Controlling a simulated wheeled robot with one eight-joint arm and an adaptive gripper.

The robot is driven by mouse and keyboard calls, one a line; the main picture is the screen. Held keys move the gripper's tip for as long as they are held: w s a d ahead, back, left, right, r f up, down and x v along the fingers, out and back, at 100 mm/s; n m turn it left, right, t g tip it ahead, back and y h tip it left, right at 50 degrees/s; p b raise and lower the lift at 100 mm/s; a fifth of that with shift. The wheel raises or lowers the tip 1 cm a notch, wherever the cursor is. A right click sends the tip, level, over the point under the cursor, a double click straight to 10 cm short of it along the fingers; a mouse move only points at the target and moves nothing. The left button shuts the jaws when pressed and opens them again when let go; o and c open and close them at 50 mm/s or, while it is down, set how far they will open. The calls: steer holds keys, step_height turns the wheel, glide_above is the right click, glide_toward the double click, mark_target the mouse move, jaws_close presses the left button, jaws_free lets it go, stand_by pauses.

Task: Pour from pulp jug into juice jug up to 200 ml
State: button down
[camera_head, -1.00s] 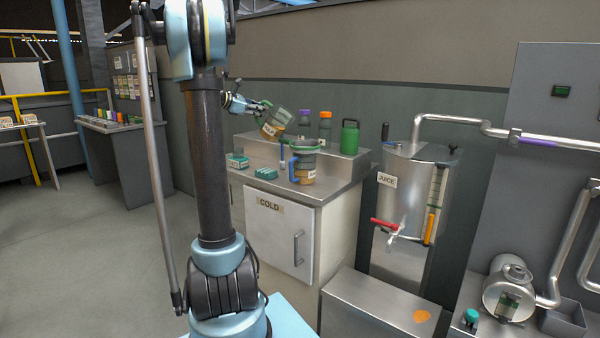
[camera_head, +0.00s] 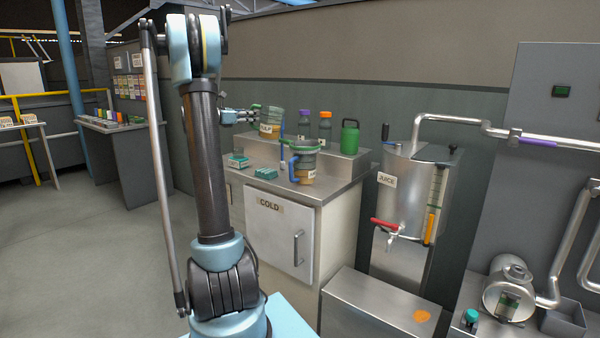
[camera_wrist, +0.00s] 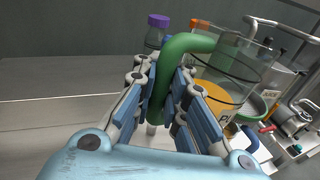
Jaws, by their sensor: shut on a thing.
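My gripper (camera_head: 252,116) is shut on the green handle of the pulp jug (camera_head: 270,129), a clear jug with a pale label. The jug is held up close to upright, above and left of the juice jug. In the wrist view the fingers (camera_wrist: 163,85) close around the green handle, and the pulp jug (camera_wrist: 232,88) shows orange contents low inside. The juice jug (camera_head: 306,170) stands on the steel counter, with a blue handle, a green ring at its top and orange contents low down. Its fill marks are too small to read.
Behind stand a purple-capped bottle (camera_head: 303,127), an orange-capped bottle (camera_head: 324,127) and a green container (camera_head: 350,138) on the raised ledge. The steel juice tank (camera_head: 410,195) stands to the right.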

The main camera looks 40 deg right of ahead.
steer(key=shift+r, duration=3)
step_height(320, 180, down, 6)
steer(key=shift+r, duration=0.15)
steer(key=shift+s+d+r+m+y, duration=0.3)
steer(key=shift+s+r+m+y, duration=0.1)
steer(key=shift+r+m, duration=0.25)
steer(key=shift+s+d+r+m+y, duration=0.25)
steer(key=shift+s+r+m+y, duration=0.1)
steer(key=shift+s+y, duration=0.05)
